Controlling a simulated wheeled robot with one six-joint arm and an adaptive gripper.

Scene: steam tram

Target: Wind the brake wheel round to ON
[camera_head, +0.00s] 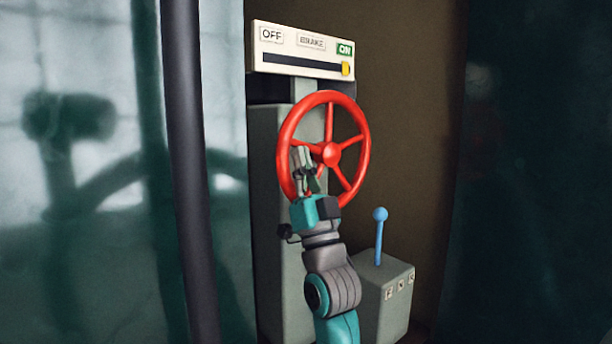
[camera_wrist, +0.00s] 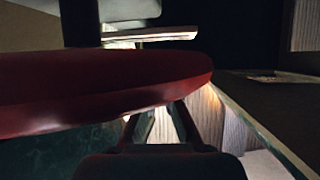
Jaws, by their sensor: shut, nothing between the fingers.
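The red brake wheel (camera_head: 365,155) with several spokes is mounted upright on a grey column (camera_head: 270,180). Above it, a cream brake panel (camera_head: 290,40) reads OFF at left and ON, on green, at right. Its yellow marker (camera_head: 346,69) stands at the right end of the dark slot, under ON. My gripper (camera_head: 304,157) is at the lower left of the wheel, overlapping the rim's inner side and a spoke in the head view. It is shut with nothing held. In the wrist view the wheel's rim (camera_wrist: 100,88) crosses close in front of my fingers (camera_wrist: 160,122); contact cannot be told.
A grey box (camera_head: 390,300) with a blue-knobbed lever (camera_head: 379,230) stands at the lower right of the wheel. A dark vertical pole (camera_head: 190,170) rises at left, before a pale, shadowed window (camera_head: 90,150).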

